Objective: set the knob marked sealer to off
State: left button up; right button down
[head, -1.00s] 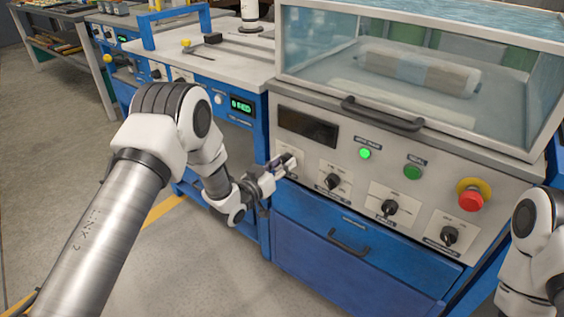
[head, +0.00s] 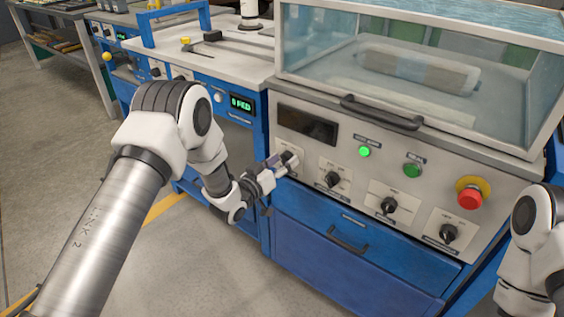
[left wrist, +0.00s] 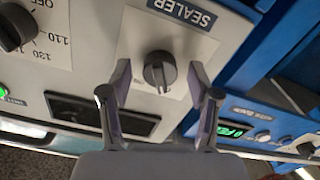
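The sealer knob (left wrist: 160,72) is a round dark knob with a raised ridge on a pale plate marked SEALER (left wrist: 182,12). In the left wrist view its ridge runs roughly up and down the picture, with a pale line on it. I cannot read the plate's position marks. My left gripper (left wrist: 160,78) is open, with one finger on each side of the knob; gaps show between fingers and knob. In the head view my left gripper (head: 285,163) is at the left end of the panel and hides most of this knob. My right gripper is out of view.
Other dark knobs (head: 333,179) sit along the panel to the right, with a red stop button (head: 469,197) at the far end. A green lamp (head: 364,152) is lit. A dark handle (head: 382,112) juts out above the panel. Drawers (head: 350,245) lie below.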

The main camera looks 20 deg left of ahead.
pick_arm(q)
jog(key=v, duration=1.2)
